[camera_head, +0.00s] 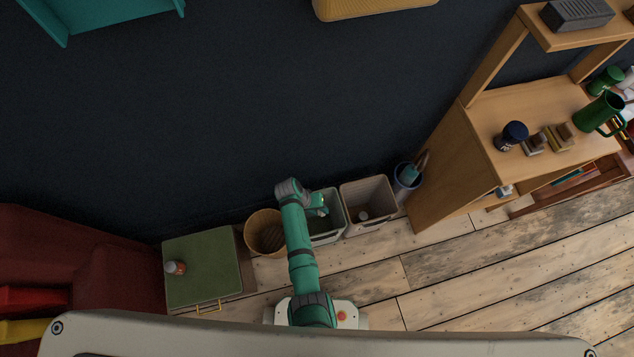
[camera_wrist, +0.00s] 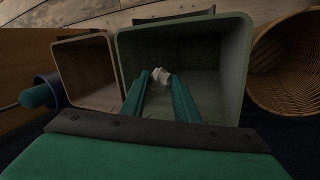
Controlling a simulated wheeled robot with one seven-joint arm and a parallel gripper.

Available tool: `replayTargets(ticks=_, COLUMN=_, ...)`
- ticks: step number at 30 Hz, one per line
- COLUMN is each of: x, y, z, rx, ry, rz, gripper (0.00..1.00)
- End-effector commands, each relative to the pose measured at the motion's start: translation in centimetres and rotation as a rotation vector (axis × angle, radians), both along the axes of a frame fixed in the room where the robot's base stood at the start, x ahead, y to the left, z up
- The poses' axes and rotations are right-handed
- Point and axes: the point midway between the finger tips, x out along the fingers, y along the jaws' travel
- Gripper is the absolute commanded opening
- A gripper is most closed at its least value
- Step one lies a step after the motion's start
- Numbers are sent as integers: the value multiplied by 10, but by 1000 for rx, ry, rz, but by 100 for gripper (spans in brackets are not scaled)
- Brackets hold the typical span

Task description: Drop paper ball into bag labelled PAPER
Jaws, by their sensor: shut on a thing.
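My gripper (camera_wrist: 161,82) is shut on a crumpled white paper ball (camera_wrist: 160,76), held between the fingertips in the wrist view. The fingers point into the mouth of a grey-green open container (camera_wrist: 240,60); I cannot tell how deep the ball sits. In the head view my gripper (camera_head: 322,208) is over this same container (camera_head: 345,222), and the ball is too small to make out surely. A beige open container (camera_head: 385,186) stands right beside it, also seen at left in the wrist view (camera_wrist: 67,50). No PAPER label is readable on either.
A round wicker basket (camera_head: 262,232) stands left of the green container, partly behind my arm. A dark blue bin (camera_head: 405,178) stands on the right, close to a wooden shelf (camera_head: 445,170). A green-topped cabinet (camera_head: 205,262) stands at left. Plank floor is clear in front.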

Motion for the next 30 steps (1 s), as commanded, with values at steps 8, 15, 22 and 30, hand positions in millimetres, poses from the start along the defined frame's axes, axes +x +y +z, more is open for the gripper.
replayTargets(ticks=8, x=0, y=0, z=0, rx=0, ry=0, rz=0, gripper=39)
replayTargets(ticks=15, x=0, y=0, z=0, rx=0, ry=1, rz=0, gripper=49)
replayTargets(ticks=22, x=0, y=3, z=7, rx=0, ry=0, rz=1, gripper=49)
replayTargets(ticks=30, x=-1, y=22, z=51, rx=1, ry=-2, rz=3, gripper=49)
